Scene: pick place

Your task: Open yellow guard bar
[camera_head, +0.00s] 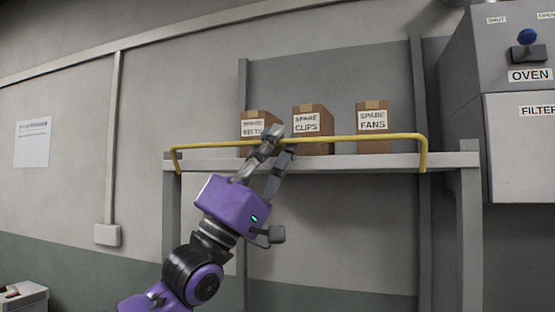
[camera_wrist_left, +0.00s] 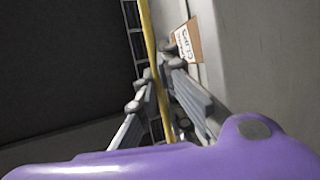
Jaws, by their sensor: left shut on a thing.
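The yellow guard bar (camera_head: 370,137) runs across the front of the shelf (camera_head: 350,162), bent down at both ends. It is raised above the shelf edge, in front of the boxes. In the left wrist view the bar (camera_wrist_left: 147,30) passes between the two fingers (camera_wrist_left: 156,85). The fingers hide a short piece of the bar in the head view. My right gripper is not in view.
Three cardboard boxes stand on the shelf: belts (camera_head: 255,126), spare clips (camera_head: 312,124) and spare fans (camera_head: 373,122). A grey oven cabinet (camera_head: 508,90) stands at the right, close to the shelf.

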